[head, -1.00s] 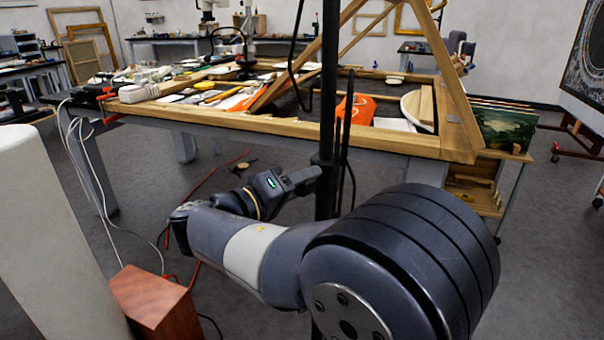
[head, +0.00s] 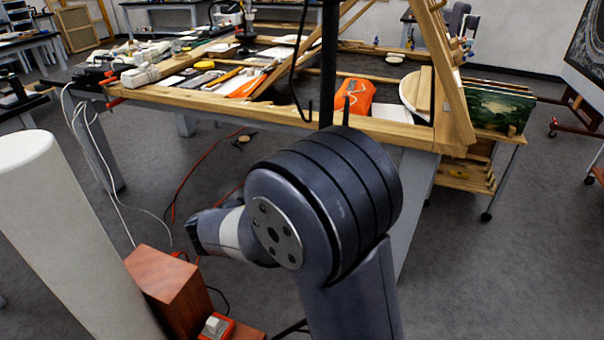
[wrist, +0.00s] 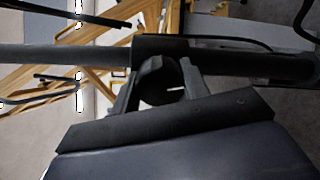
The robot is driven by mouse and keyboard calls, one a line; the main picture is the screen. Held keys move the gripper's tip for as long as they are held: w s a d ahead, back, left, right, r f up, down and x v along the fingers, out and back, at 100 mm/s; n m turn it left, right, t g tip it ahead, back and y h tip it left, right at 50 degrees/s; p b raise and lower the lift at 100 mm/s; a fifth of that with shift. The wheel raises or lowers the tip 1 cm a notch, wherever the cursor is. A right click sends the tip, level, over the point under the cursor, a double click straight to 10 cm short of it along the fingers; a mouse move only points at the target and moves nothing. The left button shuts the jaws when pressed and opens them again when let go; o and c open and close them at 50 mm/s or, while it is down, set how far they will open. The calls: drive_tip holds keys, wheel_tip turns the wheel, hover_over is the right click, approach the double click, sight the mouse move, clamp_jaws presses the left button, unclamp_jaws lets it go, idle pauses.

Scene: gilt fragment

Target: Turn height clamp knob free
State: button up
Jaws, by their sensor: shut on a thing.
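The dark knob (wrist: 158,84) sits on the black collar (wrist: 160,46) of a black pole (wrist: 60,57), which runs sideways across the wrist view. The upper part of the pole (head: 328,70) stands upright in the head view; its lower part is hidden behind my arm. My gripper (wrist: 160,78) has one finger on each side of the knob and is shut on it. My arm hides the gripper and the knob in the head view. I cannot tell whether the knob is loose or tight.
A worktable (head: 250,113) with a wooden-framed edge, tools and an orange bag (head: 354,97) stands beyond the pole. A red-brown box (head: 168,285) and a white cylinder (head: 60,220) are at the left. White and red cables lie on the floor. Framed paintings (head: 498,108) stand at the right.

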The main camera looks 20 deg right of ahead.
drive_tip(key=shift+n+p, duration=1.1)
drive_tip(key=shift+n, duration=0.1)
drive_tip(key=shift+f, duration=0.1)
drive_tip(key=o, duration=1)
drive_tip(key=v, duration=1)
drive_tip(key=shift+a, duration=0.4)
drive_tip(key=shift+s, duration=0.1)
